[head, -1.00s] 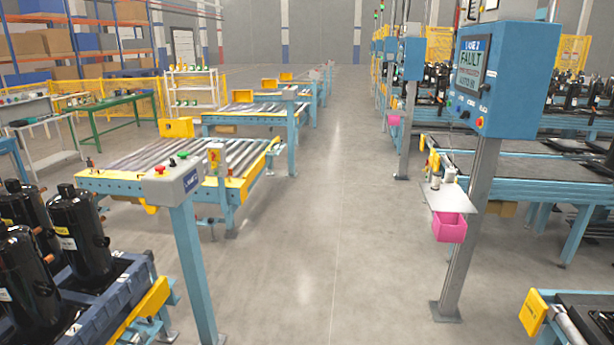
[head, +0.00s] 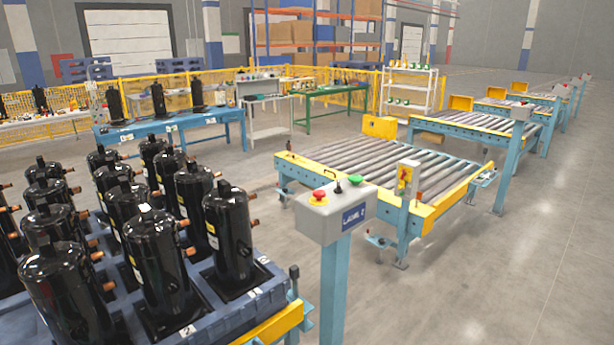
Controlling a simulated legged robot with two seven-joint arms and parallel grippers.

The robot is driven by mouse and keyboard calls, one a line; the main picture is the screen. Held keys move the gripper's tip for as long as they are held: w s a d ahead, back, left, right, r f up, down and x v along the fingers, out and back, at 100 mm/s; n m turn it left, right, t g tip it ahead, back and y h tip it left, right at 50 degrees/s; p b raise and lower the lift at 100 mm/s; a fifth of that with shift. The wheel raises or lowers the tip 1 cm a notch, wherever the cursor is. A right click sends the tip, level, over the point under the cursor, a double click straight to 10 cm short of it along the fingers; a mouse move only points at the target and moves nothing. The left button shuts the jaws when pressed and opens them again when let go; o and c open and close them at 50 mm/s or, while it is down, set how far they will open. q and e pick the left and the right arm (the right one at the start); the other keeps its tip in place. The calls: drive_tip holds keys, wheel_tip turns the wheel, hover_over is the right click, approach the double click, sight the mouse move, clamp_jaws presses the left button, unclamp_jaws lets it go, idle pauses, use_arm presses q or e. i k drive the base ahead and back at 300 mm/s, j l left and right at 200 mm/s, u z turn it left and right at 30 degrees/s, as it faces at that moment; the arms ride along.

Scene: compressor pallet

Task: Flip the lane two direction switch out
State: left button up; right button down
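A grey control box (head: 335,210) stands on a light blue post (head: 334,285) in the middle of the head view. Its front carries a blue label that seems to read LANE with a number I cannot read clearly. On its top are a red button on a yellow base (head: 318,196), a small black switch (head: 338,187) and a green button (head: 355,180). Which way the black switch points is too small to tell. Neither of my grippers is in view.
A pallet (head: 225,318) of several black compressors (head: 155,262) fills the lower left. An empty roller conveyor (head: 375,165) stands behind the box. A blue table (head: 175,125) with compressors is behind the pallet. The floor (head: 520,270) at right is clear.

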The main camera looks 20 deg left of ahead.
sight(339, 190)
drive_tip(key=i+j+u, duration=0.2)
drive_tip(key=i, duration=0.25)
drive_tip(key=i+j+u, duration=0.15)
drive_tip(key=i, duration=0.3)
drive_tip(key=k+j, duration=0.05)
drive_tip(key=j, duration=0.05)
